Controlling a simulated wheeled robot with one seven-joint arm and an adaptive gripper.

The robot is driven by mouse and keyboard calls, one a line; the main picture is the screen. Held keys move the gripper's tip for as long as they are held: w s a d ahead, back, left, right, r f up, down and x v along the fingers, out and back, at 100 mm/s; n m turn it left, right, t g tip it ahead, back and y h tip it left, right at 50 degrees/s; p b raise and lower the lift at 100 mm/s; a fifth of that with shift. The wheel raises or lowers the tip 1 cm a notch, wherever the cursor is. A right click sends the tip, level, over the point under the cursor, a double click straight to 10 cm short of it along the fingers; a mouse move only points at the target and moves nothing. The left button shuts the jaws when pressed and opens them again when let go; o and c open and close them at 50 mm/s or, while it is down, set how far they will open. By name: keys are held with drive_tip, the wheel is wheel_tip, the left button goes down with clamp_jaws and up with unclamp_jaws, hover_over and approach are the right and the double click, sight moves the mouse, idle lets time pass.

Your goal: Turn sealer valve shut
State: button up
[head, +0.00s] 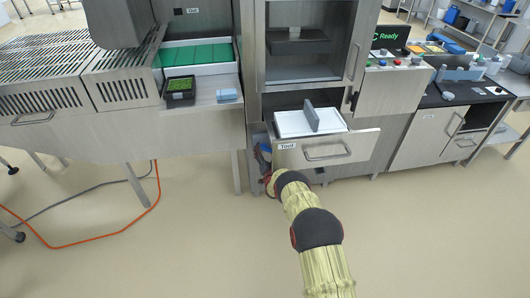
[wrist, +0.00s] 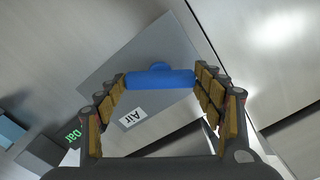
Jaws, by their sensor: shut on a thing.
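The valve's blue handle (wrist: 160,79) is a bar with a round hub, in front of a grey plate with a white "Air" label (wrist: 132,117) in the wrist view. My gripper (wrist: 161,84) has one finger at each end of the bar and is shut on it. The bar lies nearly level across that picture. In the head view a small blue patch (head: 265,149) shows beside the sealer's lower left side, just beyond the end of my arm. My fingers are mostly hidden there.
A drawer labelled "Tool" (head: 345,147) stands pulled out just right of my arm's end. The conveyor bench (head: 190,135) is to the left. An orange cable (head: 115,237) lies on the floor at left. The front floor is clear.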

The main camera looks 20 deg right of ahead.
drive_tip(key=m, duration=0.5)
drive_tip(key=shift+m, duration=0.3)
drive_tip(key=m, duration=0.5)
drive_tip(key=shift+m, duration=0.4)
drive_tip(key=o, duration=1.1)
drive_tip(key=shift+o, duration=0.2)
drive_tip(key=v, duration=1.2)
